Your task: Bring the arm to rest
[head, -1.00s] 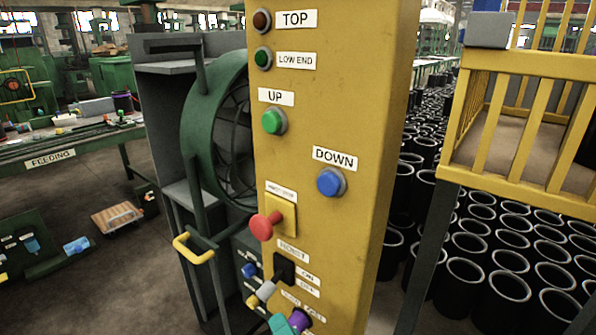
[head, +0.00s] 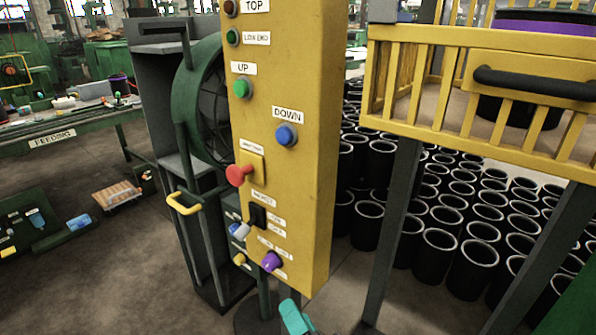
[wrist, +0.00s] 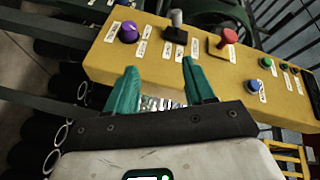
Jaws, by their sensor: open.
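My gripper (wrist: 160,88) shows in the wrist view with its two teal fingers apart and nothing between them. In the head view a teal finger of my gripper (head: 297,318) shows at the bottom edge, below the yellow control panel (head: 300,200). A gap shows between that finger and the panel's purple knob (head: 272,261). In the wrist view the panel (wrist: 190,60) lies beyond the fingertips, with the purple knob (wrist: 128,32) and the hoist switch (wrist: 176,28) on it. Most of my arm is out of the head view.
A red mushroom button (head: 238,175) sticks out of the panel. A yellow railed cage (head: 440,90) on dark legs stands at right. Many black tubes (head: 440,245) stand on the floor behind. A yellow handle (head: 184,203) and green fan (head: 205,110) are at left. Some floor is bare at lower left.

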